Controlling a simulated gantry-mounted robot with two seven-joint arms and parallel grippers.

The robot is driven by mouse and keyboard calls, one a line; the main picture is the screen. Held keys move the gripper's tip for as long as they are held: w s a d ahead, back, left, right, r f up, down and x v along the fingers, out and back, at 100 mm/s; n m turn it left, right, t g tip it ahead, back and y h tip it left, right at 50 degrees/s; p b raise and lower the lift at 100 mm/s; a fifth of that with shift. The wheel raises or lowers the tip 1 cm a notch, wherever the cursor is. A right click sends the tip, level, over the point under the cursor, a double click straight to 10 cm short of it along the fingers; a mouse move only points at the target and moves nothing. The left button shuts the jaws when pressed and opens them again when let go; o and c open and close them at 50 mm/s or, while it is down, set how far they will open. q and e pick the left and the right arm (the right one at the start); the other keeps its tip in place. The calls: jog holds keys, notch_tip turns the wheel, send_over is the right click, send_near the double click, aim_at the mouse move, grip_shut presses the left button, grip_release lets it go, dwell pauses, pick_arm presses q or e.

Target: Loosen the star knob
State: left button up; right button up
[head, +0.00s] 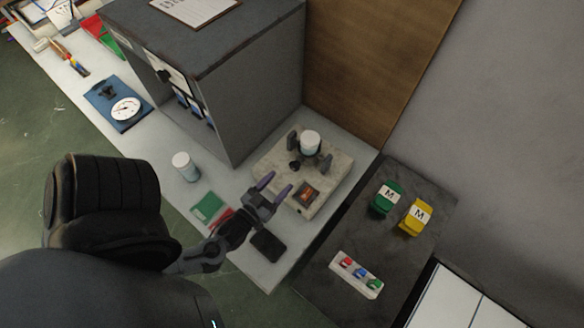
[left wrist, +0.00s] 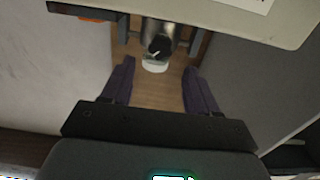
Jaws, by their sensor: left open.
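A beige box-shaped device (head: 268,163) stands on the white bench beside the grey cabinet. A white-capped jar (head: 310,143) sits on it between two dark upright jaws. The small black star knob (head: 294,165) is at the near side of the jar. My left gripper (head: 275,187) has purple fingers. It is open and empty, just short of the device's near edge, apart from the knob. My right gripper is out of view.
An orange-lit switch (head: 308,194) is on the device's near right. Green (head: 387,197) and yellow (head: 415,217) "M" blocks rest on the dark surface at right.

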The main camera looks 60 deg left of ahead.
aim_at(293, 168)
pick_arm(q)
jog(key=x, duration=0.5)
jog(key=shift+x, duration=0.75)
